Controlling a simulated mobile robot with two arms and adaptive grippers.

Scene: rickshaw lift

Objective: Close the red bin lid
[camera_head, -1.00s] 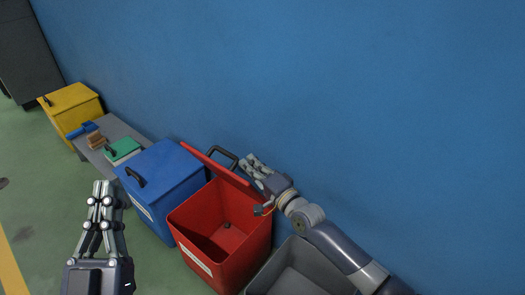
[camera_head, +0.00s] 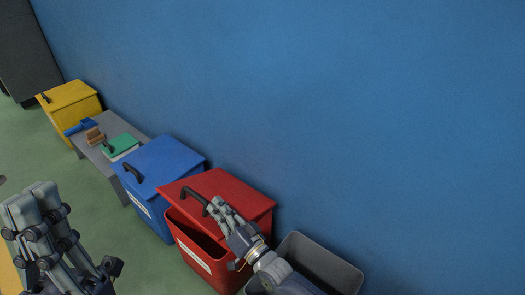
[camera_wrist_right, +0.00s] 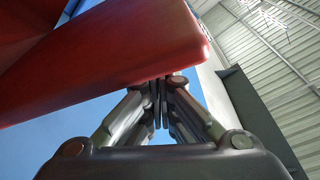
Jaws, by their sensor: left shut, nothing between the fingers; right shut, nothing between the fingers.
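The red bin (camera_head: 196,245) stands by the blue wall, with a dark gap between its front rim and its red lid (camera_head: 232,192). The lid is tilted down over the bin, partly open. A black handle (camera_head: 190,196) sits on the lid's left edge. My right gripper (camera_head: 216,204) is shut and empty, at the lid's front edge near the handle. In the right wrist view the shut fingers (camera_wrist_right: 162,82) are at the lid's red edge (camera_wrist_right: 130,45), seemingly touching it. My left gripper (camera_head: 35,195) is shut and empty at the lower left, away from the bin.
A closed blue bin (camera_head: 163,165) stands just left of the red bin, and an open grey bin (camera_head: 325,262) just right. A yellow bin (camera_head: 70,100) stands further left. Green floor is free at left.

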